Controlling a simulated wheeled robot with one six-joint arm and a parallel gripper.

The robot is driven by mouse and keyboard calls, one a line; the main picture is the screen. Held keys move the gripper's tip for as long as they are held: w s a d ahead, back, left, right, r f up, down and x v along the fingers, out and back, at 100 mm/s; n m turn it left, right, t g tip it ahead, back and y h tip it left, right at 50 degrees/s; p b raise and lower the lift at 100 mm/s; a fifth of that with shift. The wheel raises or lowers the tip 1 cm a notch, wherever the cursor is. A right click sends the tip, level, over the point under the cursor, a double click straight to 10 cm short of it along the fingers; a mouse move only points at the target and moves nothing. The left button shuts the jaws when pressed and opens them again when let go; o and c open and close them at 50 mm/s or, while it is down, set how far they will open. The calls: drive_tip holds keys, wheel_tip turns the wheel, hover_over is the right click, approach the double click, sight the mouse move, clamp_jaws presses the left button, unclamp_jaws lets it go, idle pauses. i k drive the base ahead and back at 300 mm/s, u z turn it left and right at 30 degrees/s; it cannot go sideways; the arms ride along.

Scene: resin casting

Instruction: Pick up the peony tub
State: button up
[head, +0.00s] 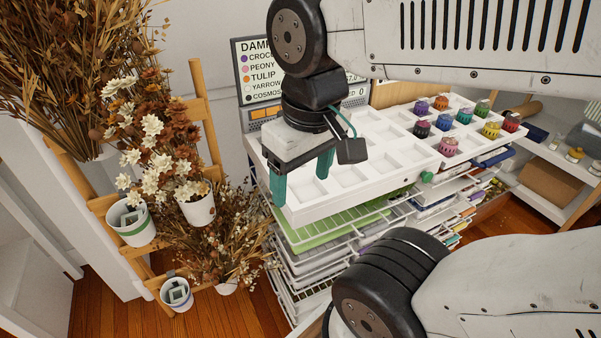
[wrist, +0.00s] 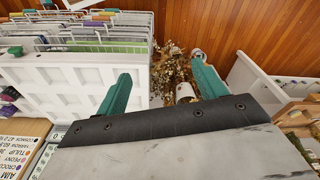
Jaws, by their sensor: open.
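Several small coloured tubs stand in the right part of a white compartment tray (head: 340,205) in the head view. A pink tub (head: 448,146) sits at the near side of that group; its colour resembles the dot beside PEONY on the sign (head: 258,70). I cannot read any name on the tubs, so which is the peony tub is not certain. My gripper (head: 300,190) is open and empty, pointing down at the tray's left end, well left of the tubs. In the wrist view my gripper (wrist: 160,72) has nothing between its fingers.
The tray tops a wire rack (head: 305,240) of coloured sheets. A wooden ladder stand (head: 205,120) with white pots (head: 135,228) and dried flowers is at left. The tray's left compartments are empty.

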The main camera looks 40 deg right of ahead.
sight(449, 143)
drive_tip(key=u, duration=0.35)
drive_tip(key=k, duration=0.25)
drive_tip(key=z, duration=2.6)
